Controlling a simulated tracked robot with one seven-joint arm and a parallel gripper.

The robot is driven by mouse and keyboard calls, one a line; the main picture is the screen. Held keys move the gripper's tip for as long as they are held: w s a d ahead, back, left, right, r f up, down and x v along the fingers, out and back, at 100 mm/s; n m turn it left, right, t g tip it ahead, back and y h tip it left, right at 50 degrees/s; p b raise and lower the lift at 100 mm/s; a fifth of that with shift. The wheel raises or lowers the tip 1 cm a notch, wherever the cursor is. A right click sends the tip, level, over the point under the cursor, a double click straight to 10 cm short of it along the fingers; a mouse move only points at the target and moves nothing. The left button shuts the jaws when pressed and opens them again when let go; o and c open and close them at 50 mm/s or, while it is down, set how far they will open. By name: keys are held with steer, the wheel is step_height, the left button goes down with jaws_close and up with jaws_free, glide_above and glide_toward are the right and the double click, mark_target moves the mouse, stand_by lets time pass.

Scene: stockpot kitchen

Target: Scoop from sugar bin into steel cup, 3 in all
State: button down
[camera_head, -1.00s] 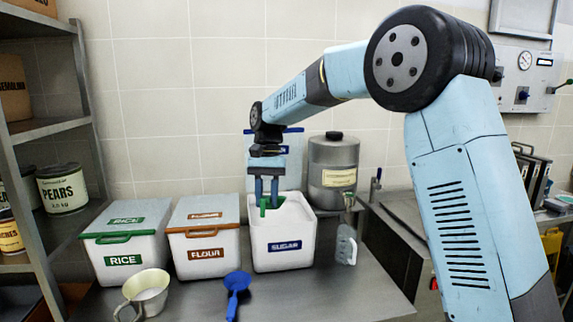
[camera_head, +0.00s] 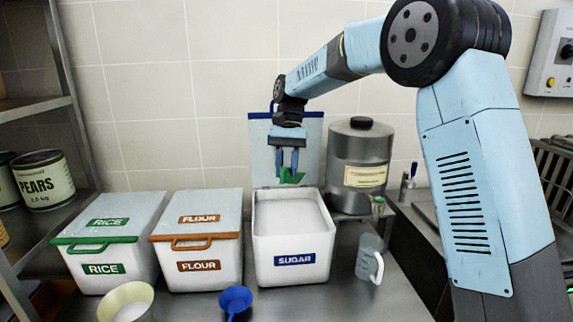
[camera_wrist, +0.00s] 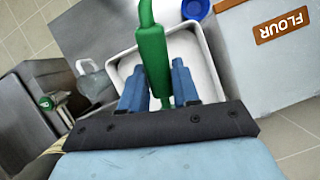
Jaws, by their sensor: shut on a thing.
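The white sugar bin (camera_head: 293,273) stands open on the counter, with white sugar inside and its blue-edged lid upright behind it. My gripper (camera_head: 289,168) is shut on a green scoop (camera_head: 291,178) above the rear part of the bin. In the wrist view the scoop's green handle (camera_wrist: 153,50) lies between the blue fingers, with the bin's rim (camera_wrist: 208,50) beyond. Whether the scoop holds sugar cannot be told.
The closed rice bin (camera_head: 125,270) and flour bin (camera_head: 221,277) stand left of the sugar bin. A blue scoop or funnel (camera_head: 235,299) lies in front. A clear jug (camera_head: 367,258) stands to the right. A steel canister (camera_head: 360,150) is behind.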

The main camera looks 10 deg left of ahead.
steer(key=shift+w+d+f, duration=0.15)
steer(key=shift+f, duration=1.35)
step_height(320, 180, down, 12)
steer(key=shift+a+r, duration=0.2)
steer(key=shift+r, duration=0.05)
steer(key=shift+s+r, duration=0.1)
steer(key=shift+s, duration=0.2)
stand_by(1.5)
steer(key=shift+r, duration=0.1)
steer(key=shift+r, duration=7.2)
steer(key=shift+s+f+t, duration=0.4)
steer(key=shift+f+t, duration=0.3)
steer(key=shift+t, duration=0.15)
steer(key=shift+s+f+t, duration=0.4)
steer(key=shift+f+t, duration=0.25)
steer(key=shift+t, duration=0.15)
steer(key=shift+s+f+t, duration=0.4)
steer(key=shift+f+t, duration=0.3)
steer(key=shift+t, duration=0.15)
